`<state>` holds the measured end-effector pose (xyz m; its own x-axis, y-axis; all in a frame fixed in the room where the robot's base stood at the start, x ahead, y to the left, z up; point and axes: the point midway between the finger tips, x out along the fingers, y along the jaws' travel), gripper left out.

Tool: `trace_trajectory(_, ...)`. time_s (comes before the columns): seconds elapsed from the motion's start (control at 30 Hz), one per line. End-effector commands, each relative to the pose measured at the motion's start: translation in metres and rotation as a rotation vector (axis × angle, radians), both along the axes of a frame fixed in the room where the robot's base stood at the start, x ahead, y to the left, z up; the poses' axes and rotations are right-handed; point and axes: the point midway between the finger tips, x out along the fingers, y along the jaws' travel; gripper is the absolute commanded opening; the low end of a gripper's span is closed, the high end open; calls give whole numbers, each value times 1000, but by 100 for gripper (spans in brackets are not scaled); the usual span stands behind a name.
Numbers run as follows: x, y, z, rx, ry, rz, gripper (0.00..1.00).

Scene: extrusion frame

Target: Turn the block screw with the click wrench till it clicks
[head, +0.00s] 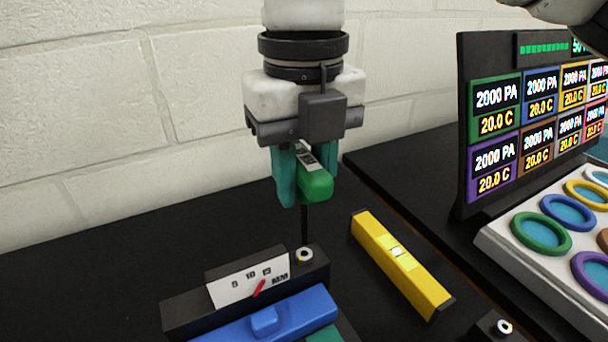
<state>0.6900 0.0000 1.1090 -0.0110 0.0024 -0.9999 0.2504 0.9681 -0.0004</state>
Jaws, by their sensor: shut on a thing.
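My gripper (303,185) points down in the head view, with its teal fingers shut on the green handle of the click wrench (318,186). The handle sticks out toward the camera and bears a small white and dark label. The wrench's thin dark shaft hangs upright below the fingers. Its lower end is at the block screw (305,255), a pale ring with a dark centre on top of a black block (190,308). I cannot tell whether the tip is seated in the screw or just behind or above it. A white scale marked 5, 10, 15 MM (247,283) with a red pointer stands on the block.
A blue piece (275,316) lies in front of the block. A yellow level (400,262) lies to its right. Another pale ring (504,327) sits on a dark part at the bottom right. A display panel (540,120) and coloured rings stand at right. A white brick wall is behind.

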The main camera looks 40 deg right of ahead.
Motion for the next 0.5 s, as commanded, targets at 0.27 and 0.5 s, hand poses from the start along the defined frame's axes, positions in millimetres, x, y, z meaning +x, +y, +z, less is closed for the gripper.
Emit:
trace_trajectory(0.27,0,0,1,0,0,0,0)
trace_trajectory(0.5,0,0,17,0,-1,-1,0)
